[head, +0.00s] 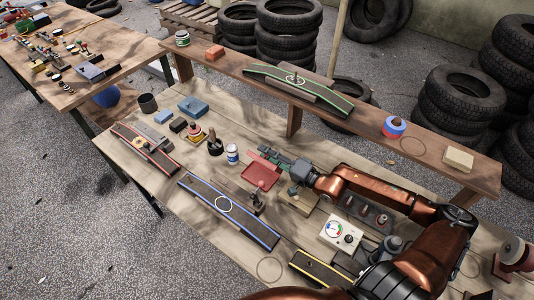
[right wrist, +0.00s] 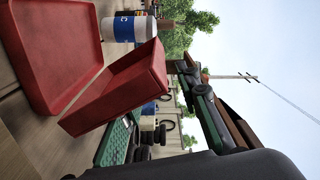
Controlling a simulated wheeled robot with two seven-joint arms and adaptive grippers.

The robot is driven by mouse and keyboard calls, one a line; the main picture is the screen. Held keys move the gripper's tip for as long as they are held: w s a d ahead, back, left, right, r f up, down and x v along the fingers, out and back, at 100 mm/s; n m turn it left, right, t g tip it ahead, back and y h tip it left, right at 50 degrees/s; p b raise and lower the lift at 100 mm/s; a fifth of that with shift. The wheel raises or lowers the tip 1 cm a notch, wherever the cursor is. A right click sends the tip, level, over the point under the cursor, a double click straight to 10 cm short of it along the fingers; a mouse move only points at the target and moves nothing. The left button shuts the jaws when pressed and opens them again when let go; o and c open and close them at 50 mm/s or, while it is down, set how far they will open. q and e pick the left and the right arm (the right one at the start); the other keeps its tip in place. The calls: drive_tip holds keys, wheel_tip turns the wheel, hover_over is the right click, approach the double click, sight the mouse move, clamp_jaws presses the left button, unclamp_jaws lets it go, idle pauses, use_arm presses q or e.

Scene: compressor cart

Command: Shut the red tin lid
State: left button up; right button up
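The red tin (head: 260,177) lies open on the workbench, near the middle of the head view. Its shallow base also shows at the left of the right wrist view (right wrist: 48,50). Its red lid (right wrist: 122,88) stands raised and tilted beside the base. In the head view the lid is partly hidden by my right gripper (head: 270,157). My right gripper is just beyond the tin, its green finger close to the lid's outer side. A green textured finger pad (right wrist: 115,142) shows below the lid. Contact and finger gap are unclear. My left gripper is out of view.
A white and blue can (head: 232,155) stands left of the tin. A blue-edged ramp (head: 225,208) lies in front. A gauge box (head: 341,233) sits right of it. A raised shelf (head: 220,66) runs behind, and my right arm spans the bench's right side.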

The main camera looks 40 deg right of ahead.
drive_tip(key=v, duration=1)
drive_tip(key=shift+s+d, duration=0.1)
drive_tip(key=shift+s, duration=0.2)
drive_tip(key=shift+s+d, duration=0.2)
drive_tip(key=shift+s, duration=0.45)
drive_tip(key=shift+c, duration=0.4)
